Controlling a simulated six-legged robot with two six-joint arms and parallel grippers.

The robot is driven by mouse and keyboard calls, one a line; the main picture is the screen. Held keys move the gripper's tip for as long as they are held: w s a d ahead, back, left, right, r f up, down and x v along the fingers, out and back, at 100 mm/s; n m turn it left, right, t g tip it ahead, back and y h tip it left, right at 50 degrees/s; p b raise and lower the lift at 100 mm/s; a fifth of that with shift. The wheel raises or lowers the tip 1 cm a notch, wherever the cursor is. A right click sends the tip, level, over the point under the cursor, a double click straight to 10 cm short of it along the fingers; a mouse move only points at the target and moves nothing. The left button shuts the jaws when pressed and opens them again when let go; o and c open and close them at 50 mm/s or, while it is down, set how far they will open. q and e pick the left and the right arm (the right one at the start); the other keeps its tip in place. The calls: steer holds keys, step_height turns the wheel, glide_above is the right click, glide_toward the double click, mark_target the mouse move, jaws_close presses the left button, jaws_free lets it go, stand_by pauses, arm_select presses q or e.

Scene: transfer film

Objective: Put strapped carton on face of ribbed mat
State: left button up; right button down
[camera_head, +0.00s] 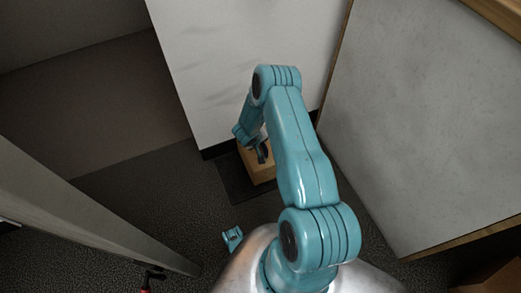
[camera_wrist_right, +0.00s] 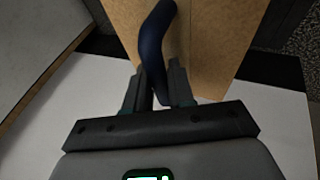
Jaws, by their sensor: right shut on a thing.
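The strapped carton (camera_head: 258,170) is a light brown box over the dark ribbed mat (camera_head: 232,182), partly hidden by my right arm in the head view. I cannot tell whether its underside touches the mat. In the right wrist view the carton (camera_wrist_right: 220,40) fills the upper middle, with a dark blue strap (camera_wrist_right: 152,45) arching up from it. My right gripper (camera_head: 262,153) is at the carton's top. In the wrist view its fingers (camera_wrist_right: 163,95) are shut on the strap.
A white wall panel (camera_head: 225,60) with a dark skirting stands right behind the mat. A grey panel (camera_head: 420,130) stands to the right, a pale post (camera_head: 90,215) to the left. A red and black object (camera_head: 148,280) is at bottom left. Dark floor left of the mat is clear.

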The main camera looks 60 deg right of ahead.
step_height(320, 180, down, 4)
steer(key=shift+f+b, duration=0.25)
steer(key=shift+b, duration=0.6)
steer(key=shift+f, duration=0.3)
arm_select(q)
steer(key=shift+w+a+f, duration=0.1)
steer(key=shift+w+f, duration=0.15)
steer(key=shift+f, duration=0.2)
steer(key=shift+w+a+f, duration=0.1)
steer(key=shift+w+f, duration=0.1)
steer(key=shift+f, duration=0.25)
arm_select(e)
steer(key=shift+r, duration=0.1)
steer(key=c, duration=1.4)
jaws_free()
steer(key=shift+f, duration=0.2)
arm_select(q)
steer(key=shift+w+f+t, duration=0.1)
steer(key=shift+f+t, duration=0.1)
steer(key=shift+t, duration=0.1)
arm_select(e)
steer(key=o, duration=0.4)
steer(key=shift+o, duration=0.2)
